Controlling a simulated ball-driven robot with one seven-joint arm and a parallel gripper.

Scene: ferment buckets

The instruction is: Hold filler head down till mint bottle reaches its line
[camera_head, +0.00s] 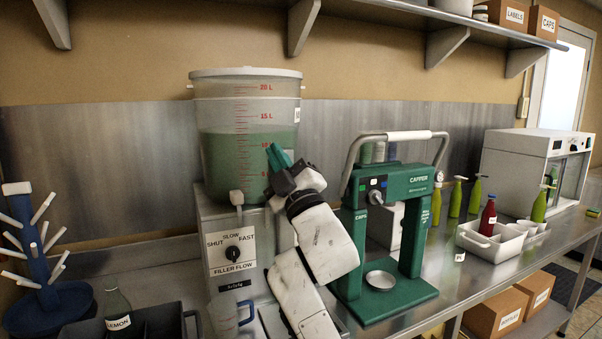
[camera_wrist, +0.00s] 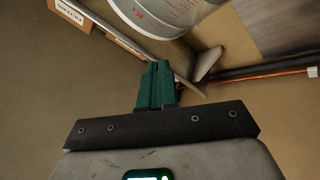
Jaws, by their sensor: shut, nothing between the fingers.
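My gripper (camera_head: 278,155) is shut and empty, raised in front of the large clear bucket (camera_head: 215,105). Its green fingers also show pressed together in the wrist view (camera_wrist: 156,84). The bucket stands on the filler (camera_head: 205,225) and holds green liquid to a little above the 10 L mark. A flow knob (camera_head: 232,252) marked SHUT, SLOW and FAST is on the filler's front. A pale spout-like part (camera_head: 237,198) sits above it. My arm covers the filler's right side. I cannot make out a mint bottle or its fill line.
A green capper (camera_head: 423,225) stands right of my arm. A bottle labelled LEMON (camera_head: 118,312) sits in a dark crate at the lower left, beside a blue drying rack (camera_head: 40,255). A white tray (camera_head: 470,240) and several bottles are at right. A shelf (camera_head: 400,12) runs overhead.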

